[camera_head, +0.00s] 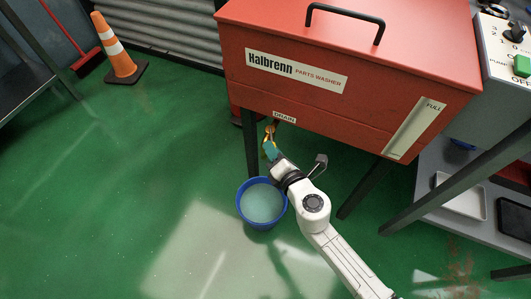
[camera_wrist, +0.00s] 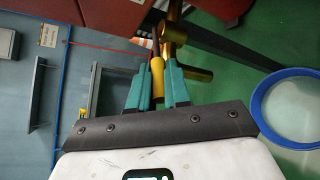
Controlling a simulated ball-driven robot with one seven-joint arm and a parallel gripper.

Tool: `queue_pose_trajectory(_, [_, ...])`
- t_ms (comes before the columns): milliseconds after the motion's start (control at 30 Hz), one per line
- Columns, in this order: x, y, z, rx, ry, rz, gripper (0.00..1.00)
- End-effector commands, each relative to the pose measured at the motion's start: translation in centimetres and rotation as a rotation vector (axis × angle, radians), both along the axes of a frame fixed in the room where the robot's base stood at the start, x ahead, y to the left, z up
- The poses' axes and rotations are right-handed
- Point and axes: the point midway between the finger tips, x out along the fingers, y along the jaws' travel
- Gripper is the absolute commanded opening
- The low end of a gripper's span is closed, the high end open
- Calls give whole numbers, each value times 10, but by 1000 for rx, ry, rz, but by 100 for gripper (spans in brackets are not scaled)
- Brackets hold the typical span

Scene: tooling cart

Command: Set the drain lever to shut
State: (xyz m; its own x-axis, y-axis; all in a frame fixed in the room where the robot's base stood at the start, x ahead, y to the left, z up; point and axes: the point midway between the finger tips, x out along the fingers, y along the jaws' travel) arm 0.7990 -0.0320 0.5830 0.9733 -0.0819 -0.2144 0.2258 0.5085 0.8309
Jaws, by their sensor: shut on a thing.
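The drain valve is a brass fitting (camera_wrist: 172,38) under the red parts washer (camera_head: 330,90), just below its DRAIN label (camera_head: 284,117). Its yellow lever (camera_wrist: 157,76) shows in the wrist view between the teal fingers of my gripper (camera_wrist: 158,84). My gripper (camera_head: 270,149) is shut on the lever, with a finger on each side. In the head view the fingers and wrist partly cover the valve and lever, and I cannot tell the lever's exact angle there.
A blue bucket (camera_head: 241,207) holding pale liquid stands on the green floor below the valve. The washer's dark legs (camera_head: 251,145) stand on either side of my arm. A grey shelf with a white tray (camera_head: 461,198) is at the right. Open floor lies to the left.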

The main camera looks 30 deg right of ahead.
Motion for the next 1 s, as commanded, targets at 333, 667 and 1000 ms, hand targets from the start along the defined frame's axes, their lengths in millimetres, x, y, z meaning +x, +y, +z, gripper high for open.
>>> queue_pose_trajectory(333, [-4, -22, 5, 0, -2, 246, 0])
queue_pose_trajectory(667, [-4, -24, 5, 0, -7, 366, 0])
queue_pose_trajectory(1000, [-4, -24, 4, 2, -10, 388, 0])
